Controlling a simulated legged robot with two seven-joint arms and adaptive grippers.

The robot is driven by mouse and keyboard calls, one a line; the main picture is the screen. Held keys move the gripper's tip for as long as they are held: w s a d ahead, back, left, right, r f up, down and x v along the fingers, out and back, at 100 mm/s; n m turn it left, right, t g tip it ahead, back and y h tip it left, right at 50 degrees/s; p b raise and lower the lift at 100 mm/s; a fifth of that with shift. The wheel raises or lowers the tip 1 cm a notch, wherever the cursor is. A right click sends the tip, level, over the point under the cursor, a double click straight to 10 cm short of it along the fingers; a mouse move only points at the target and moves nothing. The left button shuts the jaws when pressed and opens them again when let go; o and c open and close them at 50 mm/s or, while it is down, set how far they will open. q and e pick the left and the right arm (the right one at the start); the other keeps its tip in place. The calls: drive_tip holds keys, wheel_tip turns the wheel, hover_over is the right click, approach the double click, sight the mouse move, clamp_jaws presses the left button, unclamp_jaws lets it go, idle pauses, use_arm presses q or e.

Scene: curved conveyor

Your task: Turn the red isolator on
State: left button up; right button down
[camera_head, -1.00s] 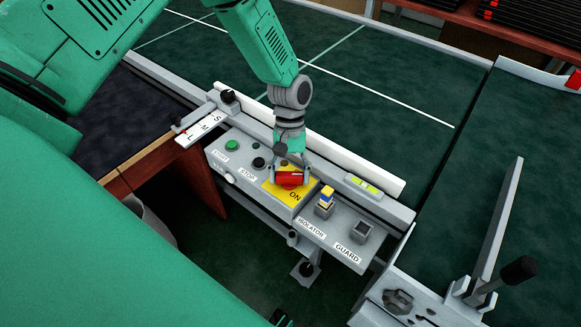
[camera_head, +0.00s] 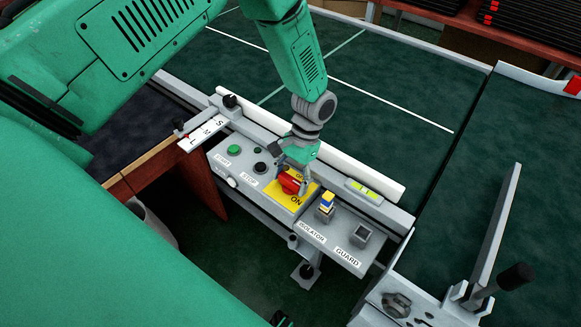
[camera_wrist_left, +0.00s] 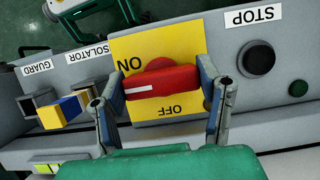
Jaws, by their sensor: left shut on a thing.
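The red isolator knob (camera_head: 290,184) sits on a yellow plate (camera_head: 273,194) marked ON and OFF, on the grey control panel. In the left wrist view the knob (camera_wrist_left: 160,82) lies nearly level, tilted slightly, with its white mark at the left end, close to the word ON. My left gripper (camera_head: 293,183) is down over the knob, with one finger at each end of it, and is shut on it. In the left wrist view its fingers (camera_wrist_left: 158,92) flank the knob. My right gripper is not in view.
Green START (camera_head: 234,150) and black STOP (camera_head: 260,167) buttons are left of the plate. A blue-and-yellow key piece (camera_head: 327,203) stands at the ISOLATOR socket, close to the plate. An empty GUARD socket (camera_head: 361,234) is further right. A white rail (camera_head: 370,171) runs behind.

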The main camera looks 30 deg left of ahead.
use_arm(q)
drive_tip(key=shift+w, duration=0.25)
drive_tip(key=o, duration=1.2)
drive_tip(key=shift+c, duration=0.2)
drive_tip(key=shift+f, duration=0.15)
drive_tip(key=shift+w+r, duration=0.1)
drive_tip(key=shift+r, duration=0.25)
drive_tip(key=v, duration=1.1)
drive_tip(key=shift+w, duration=0.15)
